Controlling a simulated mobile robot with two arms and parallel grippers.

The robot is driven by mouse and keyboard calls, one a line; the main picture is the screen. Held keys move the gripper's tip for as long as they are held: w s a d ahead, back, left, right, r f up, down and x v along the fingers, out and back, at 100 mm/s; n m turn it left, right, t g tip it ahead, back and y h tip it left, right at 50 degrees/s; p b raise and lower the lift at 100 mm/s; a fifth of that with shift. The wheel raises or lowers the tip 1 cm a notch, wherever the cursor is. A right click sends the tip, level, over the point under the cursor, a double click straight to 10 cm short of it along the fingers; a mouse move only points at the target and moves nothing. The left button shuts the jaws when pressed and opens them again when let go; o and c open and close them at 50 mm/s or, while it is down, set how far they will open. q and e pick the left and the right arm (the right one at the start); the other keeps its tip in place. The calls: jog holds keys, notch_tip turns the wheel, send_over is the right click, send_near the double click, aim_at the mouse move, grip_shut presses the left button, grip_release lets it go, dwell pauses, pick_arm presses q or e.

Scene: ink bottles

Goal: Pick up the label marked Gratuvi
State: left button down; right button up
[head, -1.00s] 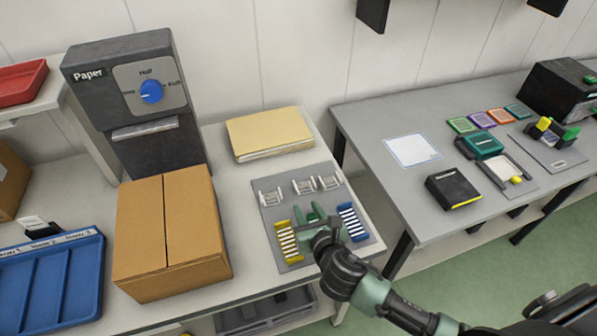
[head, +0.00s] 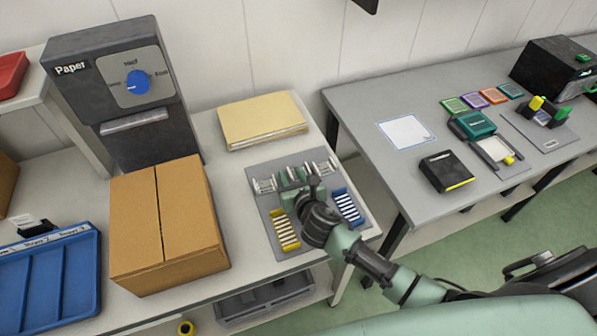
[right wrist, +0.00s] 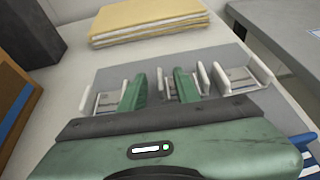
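Three small white holders with pale labels stand in a row at the back of a grey mat (head: 282,242). The left holder (head: 263,185) and the right holder (head: 325,168) show in the head view. The middle holder (right wrist: 172,84) is partly hidden by my fingers. No name on the labels is readable, so I cannot tell which is Gratuvi. My right gripper (head: 296,174) is over the row. In the right wrist view its two green fingers (right wrist: 161,88) are apart with nothing held between them, in front of the middle holder. My left gripper is not in view.
A yellow rack (head: 284,231) and a blue rack (head: 347,206) flank my right arm on the mat. A cardboard box (head: 165,225) stands left, a paper stack (head: 262,120) behind. A second table (head: 375,170) with devices stands to the right.

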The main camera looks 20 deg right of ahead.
grip_shut()
